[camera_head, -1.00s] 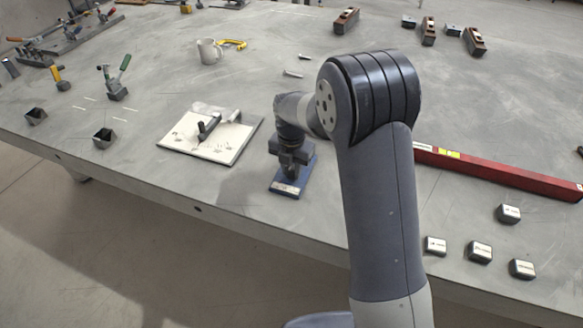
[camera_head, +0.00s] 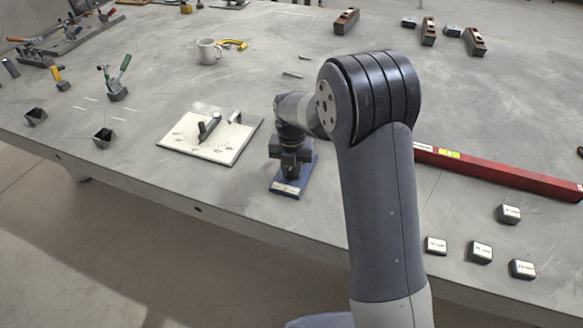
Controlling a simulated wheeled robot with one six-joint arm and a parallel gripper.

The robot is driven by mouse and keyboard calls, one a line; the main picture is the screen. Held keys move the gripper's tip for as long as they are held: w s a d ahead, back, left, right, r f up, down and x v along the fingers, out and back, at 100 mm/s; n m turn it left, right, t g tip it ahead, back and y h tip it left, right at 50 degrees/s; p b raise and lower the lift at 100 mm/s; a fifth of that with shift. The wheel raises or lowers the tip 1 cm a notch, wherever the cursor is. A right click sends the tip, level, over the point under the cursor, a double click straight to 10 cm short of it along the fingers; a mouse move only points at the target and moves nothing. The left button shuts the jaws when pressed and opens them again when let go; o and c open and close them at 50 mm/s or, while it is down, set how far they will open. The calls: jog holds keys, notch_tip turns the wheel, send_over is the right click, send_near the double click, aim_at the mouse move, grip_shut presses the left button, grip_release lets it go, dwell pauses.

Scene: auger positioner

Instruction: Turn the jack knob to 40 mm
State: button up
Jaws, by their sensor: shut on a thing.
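The jack is a small device on a blue base plate (camera_head: 287,188) near the table's front edge. A pale label shows on the front of the base. My gripper (camera_head: 291,158) points down over it and is shut on its knob. The knob itself is mostly hidden by the gripper and wrist. The scale reading cannot be made out from here.
A white board (camera_head: 188,148) with dark handles lies left of the jack. A long red beam (camera_head: 490,172) lies to the right. Several small labelled blocks (camera_head: 480,252) sit at front right. A white mug (camera_head: 209,51) and a yellow clamp (camera_head: 233,43) stand farther back.

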jog(key=o, duration=1)
notch_tip(320, 180, up, 11)
jog(key=shift+f, duration=0.15)
notch_tip(320, 180, down, 11)
jog(key=shift+m, duration=0.3)
dwell(0.3)
jog(key=shift+r, duration=0.25)
